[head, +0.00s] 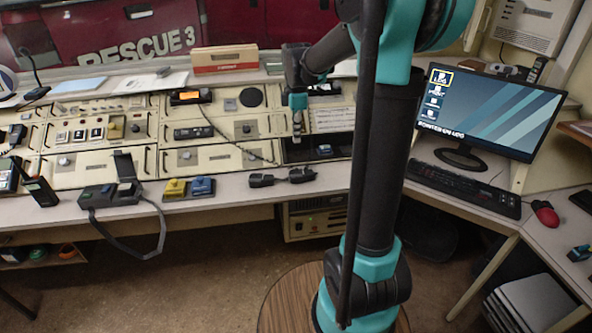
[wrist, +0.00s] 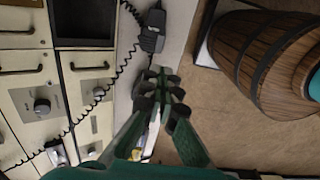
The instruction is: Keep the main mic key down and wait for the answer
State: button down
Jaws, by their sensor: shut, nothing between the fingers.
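I cannot tell for certain which control is the main mic key. A gooseneck desk microphone (head: 36,92) stands at the far left. A black hand microphone (head: 282,178) lies at the desk's front edge; it also shows in the wrist view (wrist: 152,38), with a coiled cord. A yellow switch (head: 174,188) and a blue switch (head: 202,186) sit side by side left of it. My gripper (head: 297,128) hangs in front of the console panels, well right of the gooseneck microphone. In the wrist view its fingers (wrist: 163,76) are together and empty, near the hand microphone in the picture.
A monitor (head: 488,112), keyboard (head: 462,188) and red mouse (head: 545,213) are at right. A wooden barrel-like base (wrist: 262,55) shows in the wrist view.

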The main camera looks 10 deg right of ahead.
aim_at(297, 176)
dwell(0.3)
notch_tip(297, 176, down, 14)
jog(key=shift+f, duration=0.1)
dwell(0.5)
jog(key=shift+f, duration=0.35)
jog(key=shift+s+f, duration=0.2)
jog(key=shift+f, duration=0.15)
dwell(2.0)
